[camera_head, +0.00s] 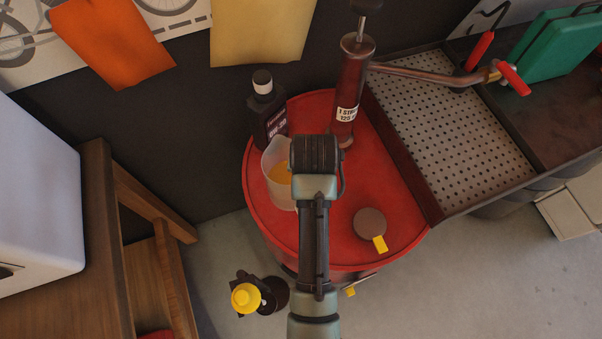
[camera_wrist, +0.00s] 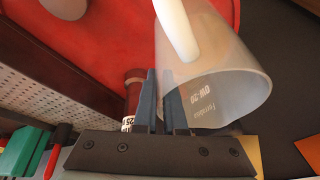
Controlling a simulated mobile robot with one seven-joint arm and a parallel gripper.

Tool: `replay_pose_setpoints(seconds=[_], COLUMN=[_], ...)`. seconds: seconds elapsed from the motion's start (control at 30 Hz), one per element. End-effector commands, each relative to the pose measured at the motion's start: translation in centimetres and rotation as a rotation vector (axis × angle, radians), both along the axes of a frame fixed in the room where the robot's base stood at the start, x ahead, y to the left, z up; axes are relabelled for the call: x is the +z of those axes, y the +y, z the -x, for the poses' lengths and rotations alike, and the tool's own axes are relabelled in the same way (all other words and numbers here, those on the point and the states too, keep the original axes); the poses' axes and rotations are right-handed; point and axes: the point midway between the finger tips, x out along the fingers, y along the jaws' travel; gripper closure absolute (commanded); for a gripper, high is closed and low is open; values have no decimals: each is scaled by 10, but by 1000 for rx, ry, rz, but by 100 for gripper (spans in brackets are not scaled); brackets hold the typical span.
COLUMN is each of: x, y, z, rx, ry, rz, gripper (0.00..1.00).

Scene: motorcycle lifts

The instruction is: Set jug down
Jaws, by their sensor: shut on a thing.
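The jug (camera_head: 277,174) is translucent white with yellow-orange liquid showing. It is over the left part of the red drum top (camera_head: 385,215), beside the dark oil bottle (camera_head: 267,110). My gripper (camera_head: 313,155) is right of the jug, and my arm hides its fingers and part of the jug there. In the wrist view, my fingers (camera_wrist: 158,100) are close together at the side of the jug (camera_wrist: 225,85), near its white handle (camera_wrist: 177,28). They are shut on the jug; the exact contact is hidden. I cannot tell whether its base touches the drum.
A red pump (camera_head: 350,90) with a long crank stands behind on the drum. A round cap (camera_head: 370,222) with a yellow tag lies right of my arm. A perforated tray (camera_head: 450,125) adjoins the drum at right. The drum top's front right is mostly clear.

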Motion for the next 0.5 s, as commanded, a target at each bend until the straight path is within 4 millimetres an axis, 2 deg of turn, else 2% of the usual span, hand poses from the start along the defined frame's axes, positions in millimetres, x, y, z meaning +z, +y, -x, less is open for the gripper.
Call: replay_pose_setpoints(seconds=[0.5], x=[-58], y=[-1], z=[-1], rx=[-1], ry=[-4], rz=[1], gripper=[100])
